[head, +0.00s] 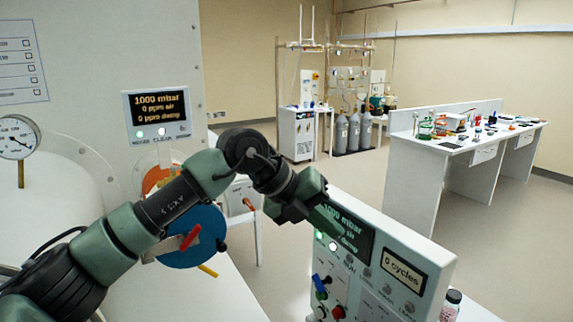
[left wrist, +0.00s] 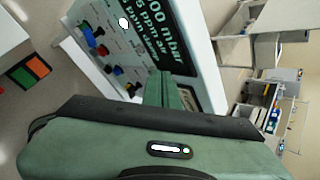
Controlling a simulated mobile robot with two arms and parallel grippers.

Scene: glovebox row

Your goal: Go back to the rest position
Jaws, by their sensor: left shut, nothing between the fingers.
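My left arm comes in from the left in the head view and bends over to the right. My left gripper (head: 312,207) hangs in front of the upper left part of a white control panel (head: 415,245) and hides a bit of its display. The gripper is shut and holds nothing. In the left wrist view its green fingers (left wrist: 166,90) lie together, with the tilted control panel (left wrist: 205,75) behind them. I cannot tell whether the fingers touch the panel. My right gripper is not in view.
A blue round door (head: 190,243) with a red handle sits behind my arm. A pressure display (head: 157,112) and a gauge (head: 17,137) are at the left. A small bottle (head: 450,305) stands by the panel. A lab bench (head: 440,165) stands farther right, with open floor before it.

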